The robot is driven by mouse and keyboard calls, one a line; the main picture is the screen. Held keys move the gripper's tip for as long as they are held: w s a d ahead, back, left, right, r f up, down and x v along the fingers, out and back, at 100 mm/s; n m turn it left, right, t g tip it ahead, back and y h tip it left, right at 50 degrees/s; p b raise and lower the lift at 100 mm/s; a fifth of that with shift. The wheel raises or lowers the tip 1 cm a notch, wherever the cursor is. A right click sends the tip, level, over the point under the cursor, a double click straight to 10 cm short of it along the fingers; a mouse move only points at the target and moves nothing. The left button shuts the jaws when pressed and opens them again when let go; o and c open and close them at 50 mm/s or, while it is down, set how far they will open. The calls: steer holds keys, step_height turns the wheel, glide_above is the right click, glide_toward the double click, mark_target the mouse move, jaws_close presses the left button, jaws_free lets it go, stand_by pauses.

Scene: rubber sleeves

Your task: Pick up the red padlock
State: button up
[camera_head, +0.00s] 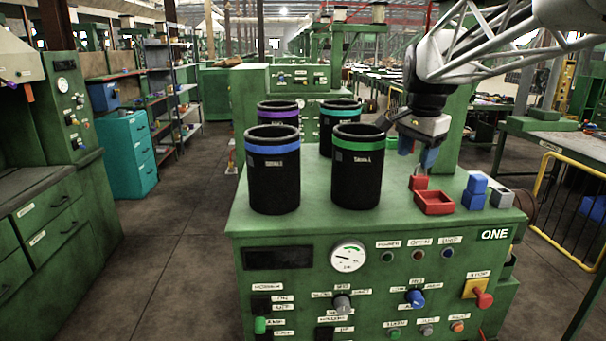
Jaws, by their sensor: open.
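A small red block-like thing (419,182), which I take to be the red padlock, stands on the green cabinet top, just behind a red open tray (434,203). It is small and its details are hard to make out. My gripper (417,158) points down from the upper right, with its bluish fingers apart, above the small red thing. I see nothing held between the fingers. Whether the fingertips touch the red thing I cannot tell.
Several black sleeves with coloured bands, including a blue-banded one (273,170) and a green-banded one (357,166), stand to the left. The cabinet's front edge is bare.

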mark_target(420, 175)
steer(key=w+d+f+m, duration=0.1)
steer(key=w+d, duration=0.2)
steer(key=w, duration=0.1)
steer(key=w+d+f+m+g, duration=0.1)
steer(key=w+d+m, duration=0.1)
steer(key=w, duration=0.3)
steer(key=w+d+f+m, duration=0.2)
steer(key=w+d, duration=0.1)
steer(key=w, duration=0.1)
steer(key=shift+w+d+g, duration=0.25)
steer(key=shift+d+g, duration=0.05)
steer(key=shift+d, duration=0.1)
steer(key=shift+f, duration=1.25)
steer(key=shift+f, duration=0.1)
steer(key=shift+a+f, duration=0.1)
steer(key=shift+f, duration=2.4)
steer(key=c, duration=1.1)
steer(key=shift+o, duration=0.2)
steer(key=shift+r, duration=0.1)
steer(key=shift+r, duration=4.9)
